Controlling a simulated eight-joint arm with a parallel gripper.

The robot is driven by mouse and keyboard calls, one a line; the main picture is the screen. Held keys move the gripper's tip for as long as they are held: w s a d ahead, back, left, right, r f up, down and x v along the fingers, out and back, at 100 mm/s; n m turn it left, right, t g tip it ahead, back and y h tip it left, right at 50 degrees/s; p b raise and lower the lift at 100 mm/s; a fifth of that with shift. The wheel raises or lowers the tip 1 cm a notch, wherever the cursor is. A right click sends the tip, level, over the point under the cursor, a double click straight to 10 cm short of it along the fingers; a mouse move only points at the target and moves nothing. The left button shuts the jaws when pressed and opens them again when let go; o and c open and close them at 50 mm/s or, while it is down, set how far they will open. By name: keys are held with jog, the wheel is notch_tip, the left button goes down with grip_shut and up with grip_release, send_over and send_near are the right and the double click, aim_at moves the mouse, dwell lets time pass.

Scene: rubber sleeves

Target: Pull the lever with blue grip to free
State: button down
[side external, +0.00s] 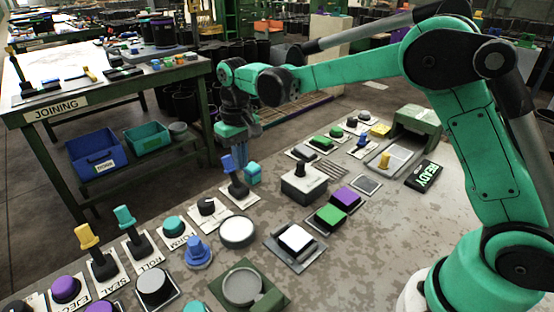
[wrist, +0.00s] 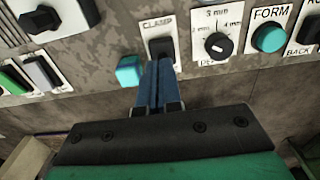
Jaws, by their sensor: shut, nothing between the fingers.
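The lever with the blue grip (side external: 228,163) stands on its black stem on a white plate, at the left-middle of the panel in the side view. In the wrist view its plate, labelled CLAMP (wrist: 158,24), shows at the top centre with a dark base below it. My gripper (side external: 243,163) points down right beside the blue grip; contact cannot be told. In the wrist view my gripper (wrist: 157,68) has its blue fingers together, holding nothing. The blue grip cannot be told apart from the fingers there.
A teal cube (side external: 253,173) is close to my fingers, right of the lever. A teal-grip lever (side external: 125,217) and a yellow-grip lever (side external: 87,237) stand at the left. A dial (side external: 207,209) and a teal FORM button (side external: 173,226) are nearby. The JOINING table (side external: 115,95) is behind.

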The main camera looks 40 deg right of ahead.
jog(key=shift+r, duration=2.9)
jog(key=s+d+t, duration=0.4)
jog(key=s+t, duration=0.3)
jog(key=s, duration=0.8)
jog(key=shift+s+f, duration=0.3)
jog(key=shift+s, duration=0.05)
